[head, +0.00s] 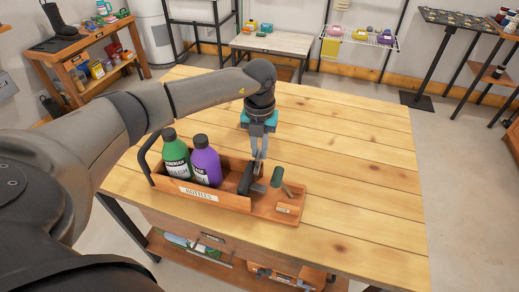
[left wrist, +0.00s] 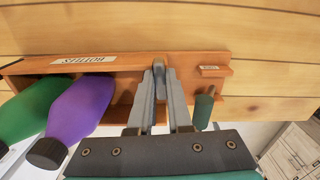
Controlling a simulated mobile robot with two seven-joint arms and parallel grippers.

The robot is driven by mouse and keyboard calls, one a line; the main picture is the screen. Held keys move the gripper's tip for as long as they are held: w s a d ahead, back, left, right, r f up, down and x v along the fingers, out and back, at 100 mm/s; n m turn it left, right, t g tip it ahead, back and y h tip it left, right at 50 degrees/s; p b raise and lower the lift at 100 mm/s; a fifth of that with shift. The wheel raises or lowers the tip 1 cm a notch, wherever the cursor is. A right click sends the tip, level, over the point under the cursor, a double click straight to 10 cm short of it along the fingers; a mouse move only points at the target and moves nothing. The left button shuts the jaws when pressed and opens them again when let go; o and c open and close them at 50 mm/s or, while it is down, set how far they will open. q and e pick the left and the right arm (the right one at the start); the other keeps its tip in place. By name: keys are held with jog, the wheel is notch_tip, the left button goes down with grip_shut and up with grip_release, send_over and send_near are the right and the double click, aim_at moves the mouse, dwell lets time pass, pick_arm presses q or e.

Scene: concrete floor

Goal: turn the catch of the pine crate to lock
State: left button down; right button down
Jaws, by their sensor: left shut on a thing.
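The pine crate (head: 220,198) stands on the table, with a label reading BOTTLES on its near side. A green bottle (head: 175,155) and a purple bottle (head: 206,160) stand in it. What looks like the catch, a green-handled lever (head: 277,177), rises from a small board at the crate's right end, tilted; it also shows in the left wrist view (left wrist: 204,108). My left gripper (head: 258,172) points down, just left of that lever and apart from it. Its fingers (left wrist: 160,72) are shut on a dark handle (head: 246,180) at the crate's right end, partly hidden. My right gripper is out of view.
The wooden table top (head: 350,190) is clear to the right of the crate and behind it. A small label (head: 285,210) sits on the board in front of the lever. A lower shelf (head: 190,250) under the table holds several things.

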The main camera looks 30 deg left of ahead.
aim_at(259, 152)
pick_arm(q)
jog(key=shift+m, duration=0.6)
jog(key=c, duration=0.8)
grip_release()
jog(key=shift+c, duration=0.2)
jog(key=shift+r, duration=0.1)
notch_tip(259, 152, up, 15)
